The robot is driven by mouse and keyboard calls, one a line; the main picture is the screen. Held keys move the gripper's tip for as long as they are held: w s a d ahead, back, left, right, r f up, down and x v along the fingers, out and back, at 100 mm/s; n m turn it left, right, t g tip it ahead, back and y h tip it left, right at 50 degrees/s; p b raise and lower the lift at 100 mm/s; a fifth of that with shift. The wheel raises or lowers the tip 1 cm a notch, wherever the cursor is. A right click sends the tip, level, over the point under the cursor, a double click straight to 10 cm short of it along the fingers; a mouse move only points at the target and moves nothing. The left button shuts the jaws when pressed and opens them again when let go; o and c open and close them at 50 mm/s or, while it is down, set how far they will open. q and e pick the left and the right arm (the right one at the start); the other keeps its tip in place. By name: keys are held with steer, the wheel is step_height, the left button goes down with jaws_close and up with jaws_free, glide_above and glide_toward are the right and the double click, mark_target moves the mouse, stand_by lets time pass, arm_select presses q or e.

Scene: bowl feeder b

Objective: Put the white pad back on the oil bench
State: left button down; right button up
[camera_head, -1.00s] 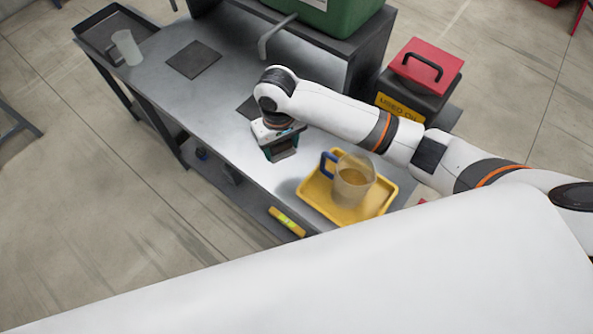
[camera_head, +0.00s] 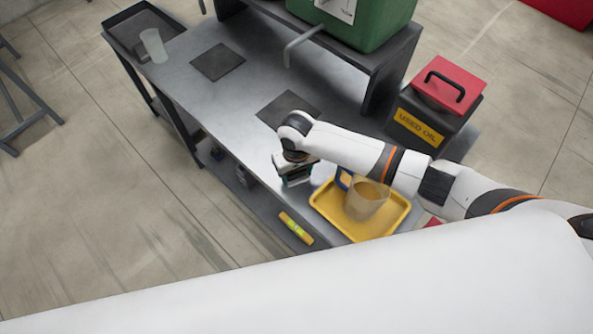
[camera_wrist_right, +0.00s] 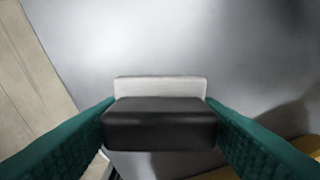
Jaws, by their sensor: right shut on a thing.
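My right gripper (camera_head: 295,180) is over the front part of the grey oil bench (camera_head: 205,110), left of the yellow tray. In the right wrist view its green fingers (camera_wrist_right: 160,118) are closed on the two sides of a block. The block has a white part, the white pad (camera_wrist_right: 160,87), and a dark part nearer the camera. The grey bench top (camera_wrist_right: 230,40) lies behind it. I cannot tell whether the pad touches the bench. In the head view the gripper and wrist mostly hide the pad. My left gripper is not in view.
A yellow tray (camera_head: 375,233) holds a jug (camera_head: 367,200) of amber liquid. Two dark mats (camera_head: 218,62) lie on the bench. A clear cup (camera_head: 153,45) stands by a dark tray at back left. A used-oil box (camera_head: 420,125) with a red lid stands right.

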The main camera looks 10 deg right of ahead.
steer(key=o, duration=0.8)
steer(key=shift+f, duration=0.1)
steer(key=shift+c, duration=0.2)
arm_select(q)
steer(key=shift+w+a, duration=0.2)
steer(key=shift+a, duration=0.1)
arm_select(e)
steer(key=shift+o, duration=0.6)
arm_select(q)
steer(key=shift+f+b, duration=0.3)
arm_select(e)
step_height(320, 180, up, 12)
